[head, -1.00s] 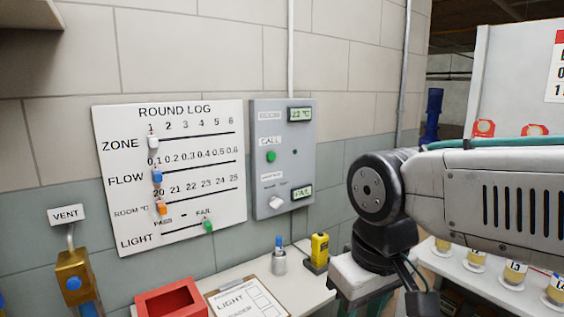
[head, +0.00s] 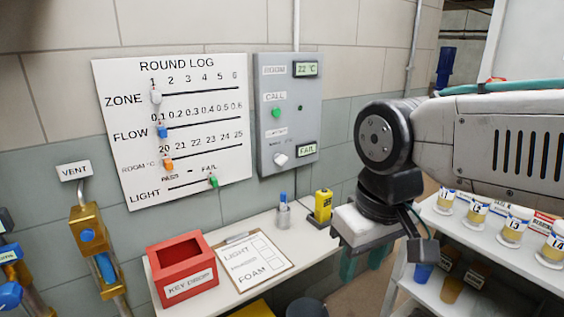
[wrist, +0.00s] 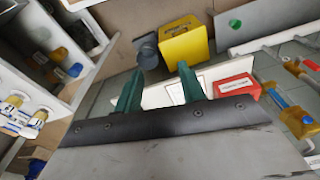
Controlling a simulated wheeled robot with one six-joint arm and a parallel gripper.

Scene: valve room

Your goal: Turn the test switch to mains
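A grey wall panel (head: 262,105) carries a white knob (head: 281,159) low on its left side, which looks like the test switch. The small lettering around the knob is too blurred to read, so I cannot tell its setting. A small display (head: 307,149) to the right of the knob reads FAIL. My gripper (head: 364,264) hangs pointing down, right of and below the panel, well apart from the knob. In the wrist view its two green fingers (wrist: 160,72) stand apart with nothing between them. The knob does not show in the wrist view.
Below the panel, a white shelf (head: 222,305) holds a red key drop box (head: 183,270), a clipboard (head: 252,262), a pen cup (head: 284,217) and a yellow device (head: 322,206). A round log board (head: 215,130) hangs left of the panel. Several jars stand at the right.

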